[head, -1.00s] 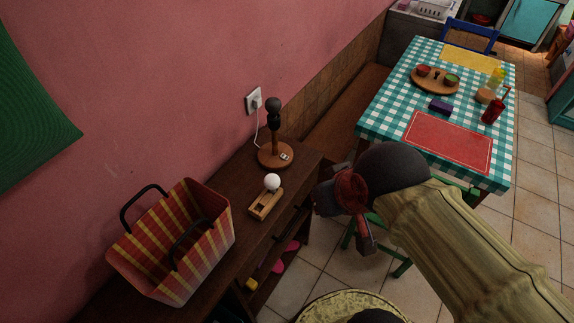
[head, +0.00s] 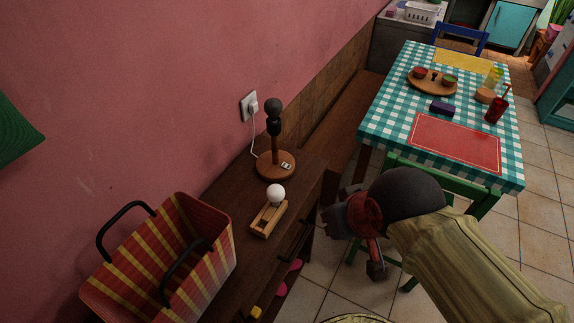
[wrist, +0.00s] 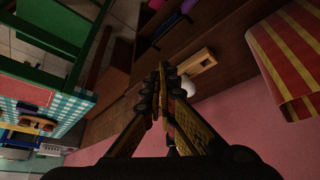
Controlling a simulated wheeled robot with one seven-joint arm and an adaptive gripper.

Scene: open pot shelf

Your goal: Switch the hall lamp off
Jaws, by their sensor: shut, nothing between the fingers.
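The hall lamp (head: 275,150) stands upright at the far end of the dark wooden shelf, with a round wooden base, a post and a black top. A small pale switch (head: 286,165) sits on its base; its setting is too small to read. I see no glow from the lamp. Its white cord runs to a plug (head: 250,105) in the wall socket. My gripper (head: 330,215) is shut and empty, out to the right of the shelf and apart from the lamp. In the wrist view my fingertips (wrist: 165,73) are together; I cannot make out the lamp there.
A white bulb (head: 276,193) rests in a wooden holder (head: 267,220) in front of the lamp. A striped basket (head: 165,265) stands nearer on the shelf. A table with a checkered cloth (head: 385,122) and a green chair (head: 440,178) are right. The pink wall bounds the left.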

